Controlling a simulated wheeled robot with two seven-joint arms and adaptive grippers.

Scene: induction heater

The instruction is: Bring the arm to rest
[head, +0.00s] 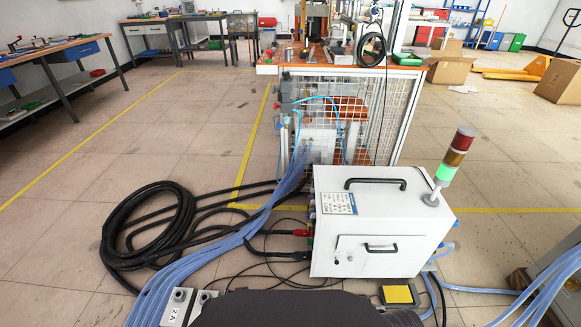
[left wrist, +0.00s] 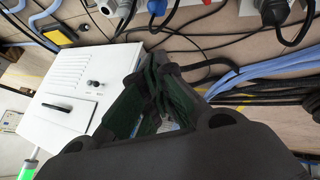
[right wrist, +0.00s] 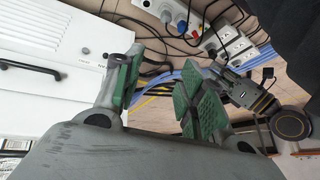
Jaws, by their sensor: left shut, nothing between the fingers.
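My left gripper (left wrist: 150,80) shows in the left wrist view with its dark green-padded fingers together and nothing held. My right gripper (right wrist: 161,72) shows in the right wrist view with its green-padded fingers apart and nothing between them. Neither gripper shows in the head view. A white heater cabinet (head: 350,225) with a black top handle stands on the floor. It also fills the left side of the left wrist view (left wrist: 80,70) and of the right wrist view (right wrist: 50,90).
A signal tower (head: 452,165), lit green, stands on the cabinet's corner. Coiled black cable (head: 115,235) and blue hoses (head: 220,245) lie left of it. A caged workbench (head: 345,70) stands behind. Sockets (right wrist: 225,42) and loose cables lie beyond my fingers. Open floor lies at left.

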